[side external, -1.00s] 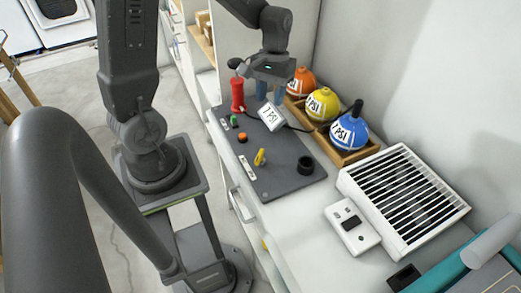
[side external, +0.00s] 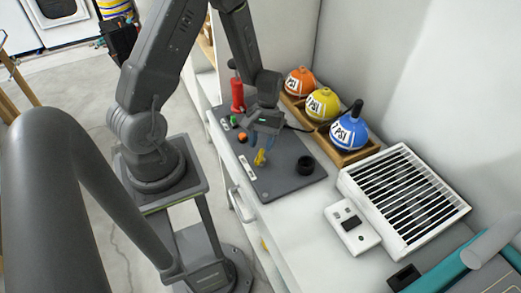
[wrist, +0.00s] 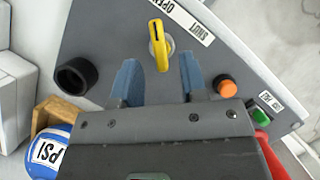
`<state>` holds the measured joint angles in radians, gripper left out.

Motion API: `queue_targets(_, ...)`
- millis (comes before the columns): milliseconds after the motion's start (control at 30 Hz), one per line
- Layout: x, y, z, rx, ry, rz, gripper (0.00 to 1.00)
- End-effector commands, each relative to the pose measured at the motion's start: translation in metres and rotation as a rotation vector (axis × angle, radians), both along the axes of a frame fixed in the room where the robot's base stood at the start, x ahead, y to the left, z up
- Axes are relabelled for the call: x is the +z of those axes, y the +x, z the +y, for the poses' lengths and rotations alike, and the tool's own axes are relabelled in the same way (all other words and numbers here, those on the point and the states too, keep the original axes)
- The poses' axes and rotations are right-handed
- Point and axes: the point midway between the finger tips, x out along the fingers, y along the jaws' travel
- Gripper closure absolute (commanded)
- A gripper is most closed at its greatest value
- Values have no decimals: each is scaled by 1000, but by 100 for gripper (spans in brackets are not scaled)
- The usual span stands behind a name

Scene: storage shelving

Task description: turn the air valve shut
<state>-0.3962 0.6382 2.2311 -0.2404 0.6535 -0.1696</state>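The air valve is a yellow lever handle (side external: 260,158) on a pale round base, set in the dark grey panel (side external: 290,185). In the wrist view the yellow handle (wrist: 160,45) stands almost upright in the picture, beside a white label (wrist: 182,18) reading OPEN and SHUT. My gripper (side external: 261,143) is above the panel, just over the handle. In the wrist view my gripper (wrist: 160,63) has its two blue fingers spread wide, and the handle's near end shows between their tips, with gaps on both sides. Nothing is held.
The panel also carries an orange button (wrist: 227,88), a green switch (wrist: 257,114), a black ring (side external: 305,165) and a red cylinder (side external: 237,95). Orange, yellow and blue PSI-marked balls (side external: 349,130) sit in a wooden tray behind. A white slatted unit (side external: 405,200) stands right.

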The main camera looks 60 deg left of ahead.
Motion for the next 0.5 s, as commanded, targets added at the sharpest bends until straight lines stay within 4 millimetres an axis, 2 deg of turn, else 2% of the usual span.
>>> queue_targets(200, -22, -7, -7, 0, -1, 1, 61)
queue_targets(500, -27, -8, -8, 0, 1, -1, 61)
